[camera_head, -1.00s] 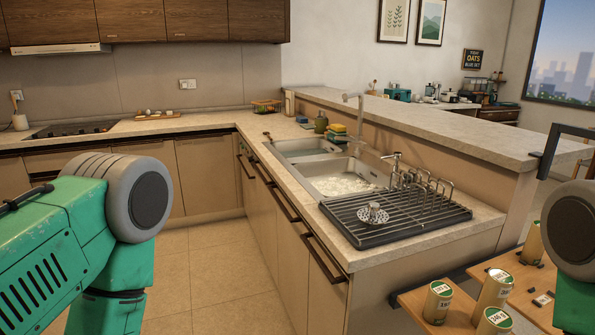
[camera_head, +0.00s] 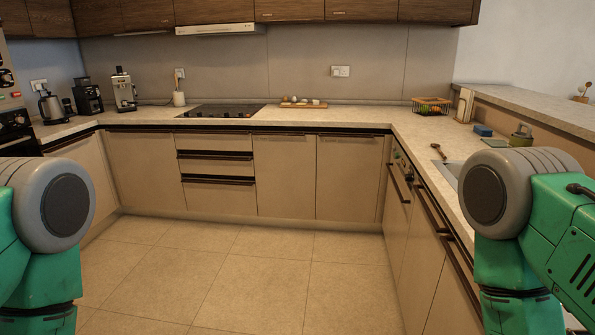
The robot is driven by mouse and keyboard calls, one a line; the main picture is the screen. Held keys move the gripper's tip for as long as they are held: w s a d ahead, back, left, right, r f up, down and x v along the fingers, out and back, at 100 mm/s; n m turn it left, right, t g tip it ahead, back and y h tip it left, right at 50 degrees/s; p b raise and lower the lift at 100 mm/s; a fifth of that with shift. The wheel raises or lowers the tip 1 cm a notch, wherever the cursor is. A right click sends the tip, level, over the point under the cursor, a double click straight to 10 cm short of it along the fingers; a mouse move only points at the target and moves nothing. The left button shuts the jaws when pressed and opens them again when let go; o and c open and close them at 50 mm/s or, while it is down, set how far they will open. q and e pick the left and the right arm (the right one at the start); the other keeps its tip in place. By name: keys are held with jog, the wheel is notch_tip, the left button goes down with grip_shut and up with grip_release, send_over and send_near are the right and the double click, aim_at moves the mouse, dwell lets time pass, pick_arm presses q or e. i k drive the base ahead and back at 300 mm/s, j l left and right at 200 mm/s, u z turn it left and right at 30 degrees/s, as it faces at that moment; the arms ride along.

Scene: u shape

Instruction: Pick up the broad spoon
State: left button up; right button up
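A small dark brown object (camera_head: 438,151) with a slim shape lies on the right counter near the back corner of the sink (camera_head: 455,168). It looks like a spoon, but it is too small to be sure. A white holder (camera_head: 179,99) with a thin utensil stands on the back counter, left of the cooktop. Only my green arms and grey joints show at the left and right edges. Both grippers are out of view, and my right arm hides part of the right counter.
The U-shaped counter (camera_head: 360,117) runs around open tiled floor (camera_head: 240,275). A cooktop (camera_head: 222,110), a board with small items (camera_head: 303,104), a wire basket (camera_head: 431,106) and a coffee machine (camera_head: 123,92) stand on it. A raised ledge (camera_head: 540,103) borders the right side.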

aim_at(434, 145)
jog(key=i+j+z, duration=0.1)
jog(key=i, duration=0.4)
jog(key=i+j+z, duration=0.1)
jog(key=i, duration=0.4)
jog(key=i+j+z, duration=0.1)
jog(key=i, duration=0.4)
jog(key=i+j, duration=0.3)
jog(key=i, duration=0.15)
jog(key=i+z, duration=0.05)
